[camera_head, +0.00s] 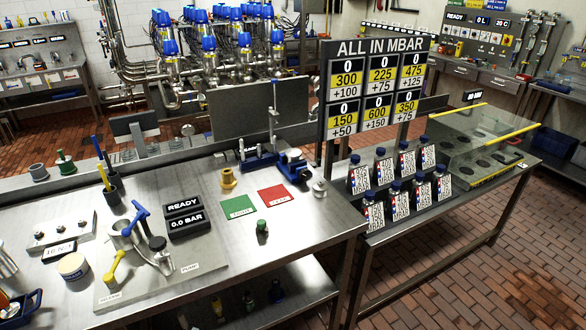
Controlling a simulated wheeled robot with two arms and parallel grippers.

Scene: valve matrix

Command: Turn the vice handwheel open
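A small blue vice (292,163) stands near the far right corner of the steel workbench (330,232). A silvery round part (320,187) at its near right end looks like the handwheel; it is too small to tell how far the jaws are apart. Neither of my grippers shows in the head view.
A green card (238,207), a red card (273,199), a brass fitting (228,179) and a green-topped part (262,228) lie near the vice. A pressure sign (375,50) and several labelled bottles (391,198) stand to its right. The bench's front right is clear.

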